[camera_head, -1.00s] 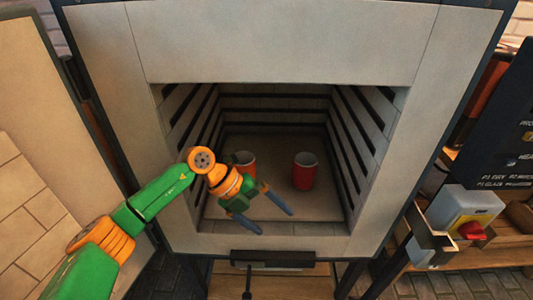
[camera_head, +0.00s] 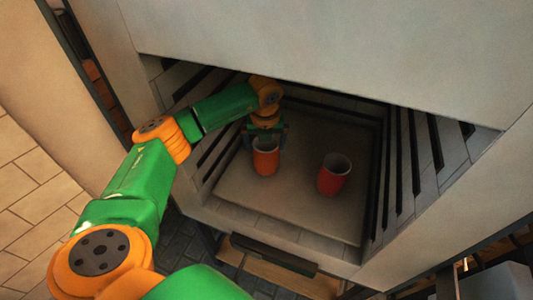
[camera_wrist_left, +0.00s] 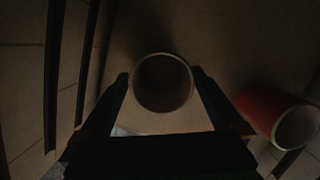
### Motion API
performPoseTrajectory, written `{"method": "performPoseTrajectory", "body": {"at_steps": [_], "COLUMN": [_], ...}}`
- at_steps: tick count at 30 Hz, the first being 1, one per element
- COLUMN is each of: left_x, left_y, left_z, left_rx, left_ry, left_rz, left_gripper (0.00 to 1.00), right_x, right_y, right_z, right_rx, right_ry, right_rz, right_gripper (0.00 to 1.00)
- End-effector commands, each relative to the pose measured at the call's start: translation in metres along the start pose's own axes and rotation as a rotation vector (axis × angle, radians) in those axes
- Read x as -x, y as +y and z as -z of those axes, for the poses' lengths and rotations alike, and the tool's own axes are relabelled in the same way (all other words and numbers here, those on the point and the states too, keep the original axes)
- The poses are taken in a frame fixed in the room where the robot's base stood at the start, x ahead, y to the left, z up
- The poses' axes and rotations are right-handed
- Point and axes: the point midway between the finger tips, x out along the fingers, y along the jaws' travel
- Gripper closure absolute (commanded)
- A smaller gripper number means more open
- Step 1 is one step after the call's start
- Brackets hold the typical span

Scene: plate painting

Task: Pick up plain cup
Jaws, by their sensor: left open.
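Two cups stand upright inside the kiln. The left cup (camera_head: 265,161) is orange with a pale rim, and the right cup (camera_head: 331,180) is red. I cannot tell by any marking which is the plain one. My left gripper (camera_head: 266,136) is open at the left cup, reaching in from behind and above it. In the left wrist view its two fingers (camera_wrist_left: 161,84) lie on either side of the left cup's round mouth (camera_wrist_left: 162,83). Whether they touch it is unclear. The right cup (camera_wrist_left: 270,112) lies outside the fingers there. My right gripper is out of view.
The kiln floor (camera_head: 292,205) is bare in front of and between the cups. Slotted kiln walls (camera_head: 405,170) close in on the sides, and the kiln's thick upper front (camera_head: 330,50) overhangs the opening. The open door (camera_head: 30,60) stands at the left.

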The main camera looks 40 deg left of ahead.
Motion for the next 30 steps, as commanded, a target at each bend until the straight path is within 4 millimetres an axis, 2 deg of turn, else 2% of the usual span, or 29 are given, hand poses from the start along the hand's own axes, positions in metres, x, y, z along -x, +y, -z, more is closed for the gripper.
{"method": "performPoseTrajectory", "body": {"at_steps": [5,6,17,26,30], "left_x": [-0.002,-0.002,-0.002,0.001,0.015], "left_y": [0.000,0.000,-0.001,-0.001,-0.001], "left_z": [0.000,0.000,0.000,-0.001,-0.005], "left_rx": [-0.001,-0.001,-0.001,-0.001,-0.001], "left_ry": [0.000,0.000,0.000,-0.001,-0.003], "left_rz": [0.002,0.002,0.002,0.003,0.006], "left_gripper": [0.00,0.03,1.00,1.00,1.00], "right_x": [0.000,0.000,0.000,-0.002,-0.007], "right_y": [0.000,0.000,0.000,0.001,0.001], "right_z": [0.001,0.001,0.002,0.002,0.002], "right_rx": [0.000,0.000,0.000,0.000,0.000], "right_ry": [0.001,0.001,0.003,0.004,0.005], "right_rz": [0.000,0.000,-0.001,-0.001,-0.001], "right_gripper": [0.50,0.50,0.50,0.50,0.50]}}
